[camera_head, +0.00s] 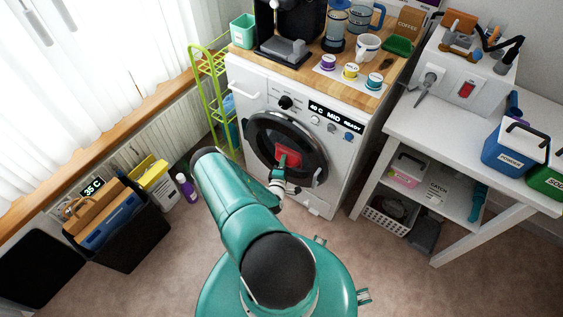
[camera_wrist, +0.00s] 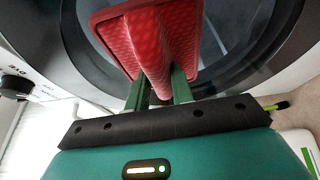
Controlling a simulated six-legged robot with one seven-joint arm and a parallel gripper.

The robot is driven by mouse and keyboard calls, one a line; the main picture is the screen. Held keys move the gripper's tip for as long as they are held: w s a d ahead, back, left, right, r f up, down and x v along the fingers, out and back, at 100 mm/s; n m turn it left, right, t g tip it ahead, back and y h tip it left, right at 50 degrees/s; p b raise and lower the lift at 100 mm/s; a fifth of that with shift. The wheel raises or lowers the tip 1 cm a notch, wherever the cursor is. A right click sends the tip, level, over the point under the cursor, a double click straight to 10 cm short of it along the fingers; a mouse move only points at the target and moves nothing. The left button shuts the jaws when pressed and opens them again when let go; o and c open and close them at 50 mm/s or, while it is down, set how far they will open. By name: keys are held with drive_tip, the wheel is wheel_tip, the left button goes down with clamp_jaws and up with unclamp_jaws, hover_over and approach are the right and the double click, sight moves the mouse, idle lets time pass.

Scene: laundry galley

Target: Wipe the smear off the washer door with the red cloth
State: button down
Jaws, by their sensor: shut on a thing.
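The washer (camera_head: 270,110) is white with a round dark door (camera_head: 309,157). The red cloth (camera_head: 290,154) is in front of the door's glass. In the wrist view the cloth (camera_wrist: 190,30) is a quilted red pad with a raised ridge, and my gripper (camera_wrist: 158,88) is shut on that ridge. In the head view my gripper (camera_head: 281,168) reaches toward the door's middle. The cloth lies close over the door glass (camera_wrist: 250,35); I cannot tell if it touches. No smear is visible; the cloth hides part of the glass.
A wooden counter (camera_head: 300,75) above the washer holds a coffee machine, mugs and small tubs. A green rack (camera_head: 212,95) stands left of the washer. A white bench (camera_head: 440,140) with bins stands right. A black crate (camera_head: 130,230) is at left. The floor before the washer is mostly clear.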

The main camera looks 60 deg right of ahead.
drive_tip(key=shift+w+a, duration=0.2)
drive_tip(key=shift+a, duration=1.3)
drive_tip(key=shift+w+a, duration=0.2)
drive_tip(key=shift+a, duration=1.25)
drive_tip(key=shift+w+a, duration=0.15)
drive_tip(key=shift+a, duration=0.6)
drive_tip(key=shift+w+a, duration=0.1)
drive_tip(key=shift+a, duration=0.6)
